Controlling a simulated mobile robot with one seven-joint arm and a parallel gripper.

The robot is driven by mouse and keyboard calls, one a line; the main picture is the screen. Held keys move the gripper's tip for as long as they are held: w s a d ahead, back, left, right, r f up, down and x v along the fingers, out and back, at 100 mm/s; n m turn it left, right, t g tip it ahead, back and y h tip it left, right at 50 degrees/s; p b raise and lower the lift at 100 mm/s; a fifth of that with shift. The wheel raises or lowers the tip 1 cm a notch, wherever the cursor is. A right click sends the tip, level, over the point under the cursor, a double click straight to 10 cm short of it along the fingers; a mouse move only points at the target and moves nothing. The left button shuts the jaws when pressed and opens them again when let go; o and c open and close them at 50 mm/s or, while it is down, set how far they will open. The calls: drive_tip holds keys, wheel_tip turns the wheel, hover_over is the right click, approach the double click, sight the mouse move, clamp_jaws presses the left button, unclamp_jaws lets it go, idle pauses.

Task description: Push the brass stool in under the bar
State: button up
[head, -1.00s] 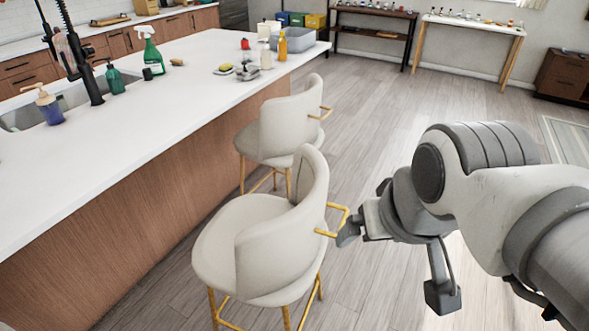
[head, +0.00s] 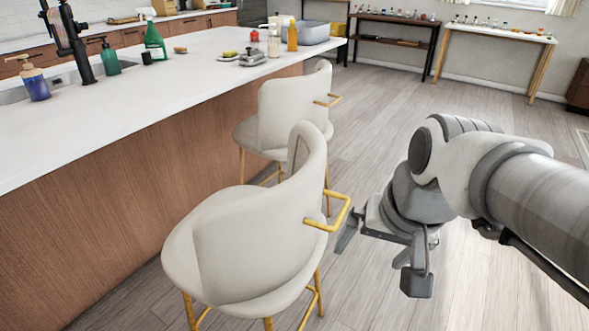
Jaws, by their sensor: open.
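The nearer cream stool (head: 248,245) with brass legs stands beside the island, its back turned toward me and my arm. A brass handle (head: 338,212) sticks out from the back of its backrest. A second cream stool (head: 289,115), also with a brass handle and legs, stands farther along the island. My gripper (head: 352,232) is open and empty, just right of the nearer stool's handle. One fingertip shows close to the handle; whether it touches cannot be told. The rest of the gripper is partly hidden by my wrist.
The white island counter (head: 150,108) with its wooden side runs along the left. Its top holds a blue soap bottle (head: 35,82), a green spray bottle (head: 155,42) and a grey tub (head: 313,32). Open wood floor (head: 400,110) lies right of the stools. Side tables stand at the back wall.

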drive_tip(key=w+f+m+g+y, duration=0.3)
drive_tip(key=w+f+m+g, duration=0.15)
drive_tip(key=f+m, duration=0.3)
drive_tip(key=m+t+y, duration=0.9)
drive_tip(key=m+y, duration=0.3)
drive_tip(key=m, duration=1.9)
approach(311, 267)
drive_tip(key=x, duration=1.1)
drive_tip(key=shift+w+f, duration=0.1)
drive_tip(key=shift+w, duration=0.05)
drive_tip(key=shift+f, duration=0.1)
clamp_jaws()
